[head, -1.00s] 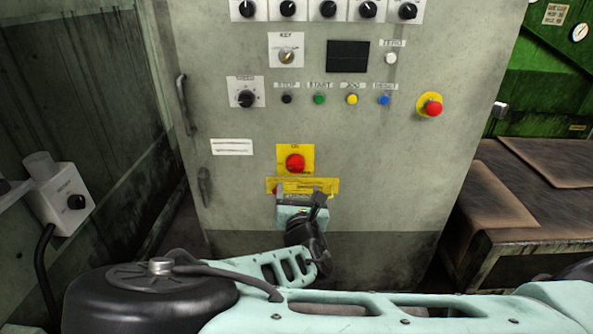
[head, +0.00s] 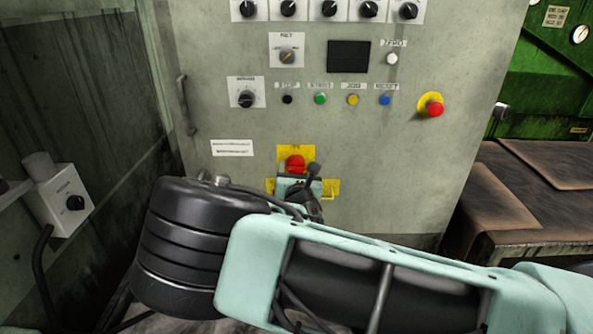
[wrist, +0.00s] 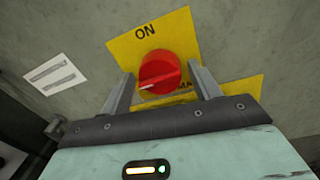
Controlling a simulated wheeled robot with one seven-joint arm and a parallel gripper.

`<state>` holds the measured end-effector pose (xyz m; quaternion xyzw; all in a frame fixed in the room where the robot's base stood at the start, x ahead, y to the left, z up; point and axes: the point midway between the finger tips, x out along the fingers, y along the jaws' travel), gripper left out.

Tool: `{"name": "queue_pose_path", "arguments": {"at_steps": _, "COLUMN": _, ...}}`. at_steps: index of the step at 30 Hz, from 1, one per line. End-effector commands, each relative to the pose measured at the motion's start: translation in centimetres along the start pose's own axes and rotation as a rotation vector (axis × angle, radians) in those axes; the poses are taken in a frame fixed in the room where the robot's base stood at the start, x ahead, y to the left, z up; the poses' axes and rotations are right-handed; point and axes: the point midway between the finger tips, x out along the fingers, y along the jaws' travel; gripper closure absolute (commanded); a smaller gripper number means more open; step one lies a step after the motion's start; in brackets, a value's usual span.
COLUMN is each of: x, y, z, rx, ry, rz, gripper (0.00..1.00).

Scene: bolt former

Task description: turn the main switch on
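The main switch is a red rotary knob (head: 295,164) on a yellow plate (head: 284,153), low on the grey cabinet front. In the wrist view the red knob (wrist: 159,73) has a pale mark at its lower left, and the plate (wrist: 184,37) reads "ON" at the top. My gripper (wrist: 160,82) is open, one finger on each side of the knob. I cannot tell whether the fingers touch it. In the head view my gripper (head: 296,178) is at the knob's lower edge, its fingers mostly hidden, and my arm covers the area below.
A red emergency button (head: 433,107) on a yellow disc sits at the right. Small buttons and a selector dial (head: 246,98) are above. A white label (head: 232,147) is left of the switch. A handle (head: 186,104) stands out at the cabinet's left edge.

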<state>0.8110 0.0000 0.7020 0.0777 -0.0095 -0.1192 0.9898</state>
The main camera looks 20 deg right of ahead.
Motion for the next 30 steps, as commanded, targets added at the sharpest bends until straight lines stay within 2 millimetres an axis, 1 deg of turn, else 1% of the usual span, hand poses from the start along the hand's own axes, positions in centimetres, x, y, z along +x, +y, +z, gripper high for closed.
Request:
{"name": "queue_pose_path", "arguments": {"at_steps": 1, "x": -0.01, "y": 0.00, "z": 0.00, "rx": 0.000, "ry": 0.000, "rz": 0.000, "gripper": 0.53}}
{"name": "queue_pose_path", "arguments": {"at_steps": 2, "x": -0.02, "y": 0.00, "z": 0.00, "rx": 0.000, "ry": 0.000, "rz": 0.000, "gripper": 0.62}}
{"name": "queue_pose_path", "arguments": {"at_steps": 3, "x": -0.02, "y": 0.00, "z": 0.00, "rx": 0.000, "ry": 0.000, "rz": 0.000, "gripper": 0.73}}
{"name": "queue_pose_path", "arguments": {"at_steps": 4, "x": -0.02, "y": -0.01, "z": -0.01, "rx": 0.000, "ry": 0.000, "rz": 0.000, "gripper": 0.74}}
{"name": "queue_pose_path", "arguments": {"at_steps": 11, "x": -0.03, "y": -0.06, "z": -0.02, "rx": 0.009, "ry": -0.001, "rz": -0.001, "gripper": 0.74}}
{"name": "queue_pose_path", "arguments": {"at_steps": 17, "x": -0.02, "y": -0.13, "z": -0.06, "rx": 0.072, "ry": -0.005, "rz": -0.001, "gripper": 0.74}}
{"name": "queue_pose_path", "arguments": {"at_steps": 23, "x": -0.01, "y": -0.20, "z": -0.11, "rx": 0.208, "ry": -0.016, "rz": 0.000, "gripper": 0.74}}
{"name": "queue_pose_path", "arguments": {"at_steps": 30, "x": -0.01, "y": -0.26, "z": -0.25, "rx": 0.431, "ry": -0.031, "rz": 0.001, "gripper": 0.74}}
